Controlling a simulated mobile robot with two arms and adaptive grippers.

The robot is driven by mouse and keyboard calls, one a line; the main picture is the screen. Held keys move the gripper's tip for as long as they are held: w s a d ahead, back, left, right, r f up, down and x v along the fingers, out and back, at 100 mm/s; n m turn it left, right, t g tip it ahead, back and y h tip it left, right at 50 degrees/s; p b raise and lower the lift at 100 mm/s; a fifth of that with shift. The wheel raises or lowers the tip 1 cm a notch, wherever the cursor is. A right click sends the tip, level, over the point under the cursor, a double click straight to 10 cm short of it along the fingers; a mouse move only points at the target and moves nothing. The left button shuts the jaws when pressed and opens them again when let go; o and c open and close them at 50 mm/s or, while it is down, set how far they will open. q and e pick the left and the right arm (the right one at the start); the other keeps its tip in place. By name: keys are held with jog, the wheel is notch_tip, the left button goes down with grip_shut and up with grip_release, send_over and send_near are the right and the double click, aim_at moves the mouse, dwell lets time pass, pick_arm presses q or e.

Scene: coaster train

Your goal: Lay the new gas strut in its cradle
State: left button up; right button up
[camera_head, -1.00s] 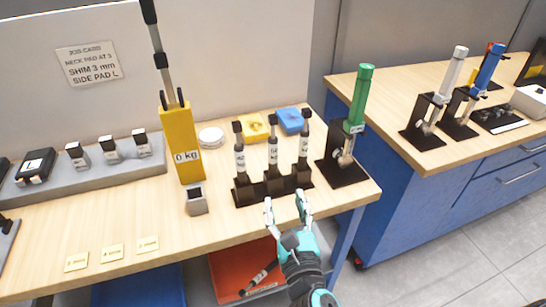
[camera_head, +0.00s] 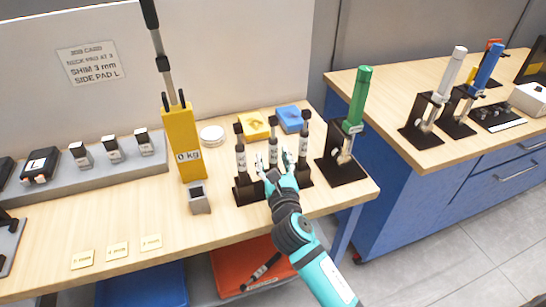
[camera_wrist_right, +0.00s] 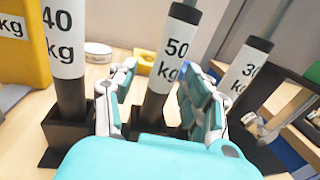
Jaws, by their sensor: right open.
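Three dark gas struts with white labels stand upright in a black rack (camera_head: 245,194) on the near table. In the right wrist view the left one (camera_wrist_right: 66,45) reads 40 kg, the middle one (camera_wrist_right: 176,45) 50 kg, and the right one (camera_wrist_right: 245,70) starts with 3. My right gripper (camera_head: 279,172) is open in front of the middle strut (camera_head: 272,150). In the wrist view its fingers (camera_wrist_right: 162,75) lie to either side of the 50 kg strut, with gaps visible. I cannot tell which thing is the cradle. My left gripper is not in view.
A yellow 0 kg stand (camera_head: 184,142) and a small grey block (camera_head: 199,203) stand left of the rack. A black stand with a green cylinder (camera_head: 359,98) is close on its right. A red bin (camera_head: 232,262) holding a strut is below. The side table (camera_head: 400,85) carries more stands.

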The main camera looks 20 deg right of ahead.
jog(key=shift+w, duration=0.1)
jog(key=shift+c, duration=0.2)
grip_shut()
jog(key=shift+w, duration=0.1)
dwell(0.4)
